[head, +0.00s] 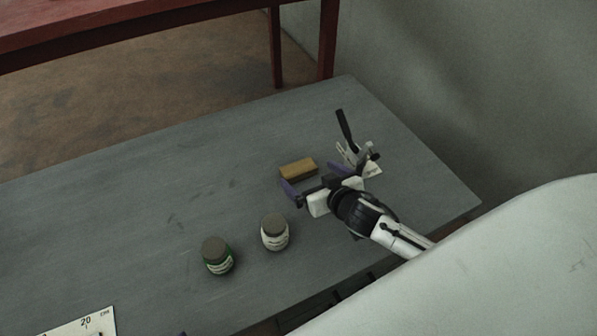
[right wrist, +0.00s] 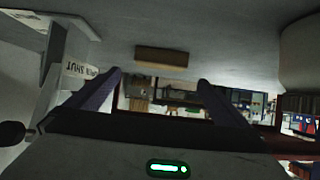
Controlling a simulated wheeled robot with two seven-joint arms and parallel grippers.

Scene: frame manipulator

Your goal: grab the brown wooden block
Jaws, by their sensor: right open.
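The brown wooden block (head: 298,168) lies on the grey table near its far right part in the head view. In the right wrist view the block (right wrist: 161,58) shows ahead of the jaws, between the two purple fingers in the sideways direction. My right gripper (head: 318,176) is open and empty, with its fingers spread just in front of the block. In the right wrist view the right gripper (right wrist: 158,84) shows both fingers apart with nothing between them. I cannot tell if a finger touches the block. My left gripper is not in view.
A toggle clamp (head: 352,150) with a black handle stands right of the block, close to the right gripper. A white-labelled jar (head: 275,232) and a green jar (head: 217,256) stand on the grey table (head: 130,190). A numbered card (head: 85,324) lies at lower left. The table's left part is clear.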

